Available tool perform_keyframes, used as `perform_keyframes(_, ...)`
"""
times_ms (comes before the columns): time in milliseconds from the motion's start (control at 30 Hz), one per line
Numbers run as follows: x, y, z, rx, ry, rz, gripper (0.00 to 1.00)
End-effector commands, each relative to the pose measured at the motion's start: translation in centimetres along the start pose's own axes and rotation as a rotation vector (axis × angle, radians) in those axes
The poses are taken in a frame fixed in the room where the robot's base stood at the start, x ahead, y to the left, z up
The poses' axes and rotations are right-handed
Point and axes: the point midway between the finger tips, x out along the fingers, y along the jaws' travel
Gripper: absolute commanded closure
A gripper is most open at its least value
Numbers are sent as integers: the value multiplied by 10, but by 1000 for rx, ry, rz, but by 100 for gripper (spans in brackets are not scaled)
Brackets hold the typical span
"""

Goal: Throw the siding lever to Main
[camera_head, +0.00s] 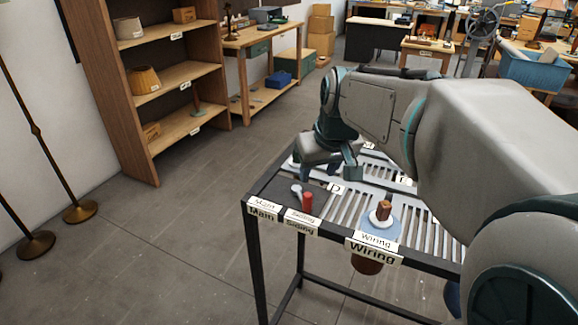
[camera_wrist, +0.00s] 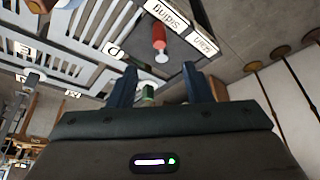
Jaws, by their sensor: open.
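The siding lever has a red grip (camera_head: 307,202) and a pale knob or base part (camera_head: 297,190). It sits on a dark plate at the left end of the slatted table. The red grip is by the Siding label (camera_head: 300,217), to the right of the Main label (camera_head: 264,206). In the wrist view the red grip (camera_wrist: 158,37) shows beyond the fingertips, beside the Siding label (camera_wrist: 164,14); the Main label (camera_wrist: 202,43) is to its right. My gripper (camera_head: 328,173) is open and empty, above and behind the lever, apart from it.
A Wiring label (camera_head: 372,254) and a blue pad with a brown block (camera_head: 384,209) lie right of the lever. A green piece (camera_wrist: 148,91) shows between my fingers in the wrist view. A shelf (camera_head: 150,105) stands behind left. Floor in front is clear.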

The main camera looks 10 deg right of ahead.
Motion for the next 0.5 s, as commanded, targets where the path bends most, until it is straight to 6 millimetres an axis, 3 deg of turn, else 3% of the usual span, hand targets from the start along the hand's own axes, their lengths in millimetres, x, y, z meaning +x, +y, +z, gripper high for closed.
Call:
perform_keyframes(167, 24, 1, 0, 1, -5, -1, 55)
perform_keyframes(500, 96, 2, 1, 2, -5, 1, 55)
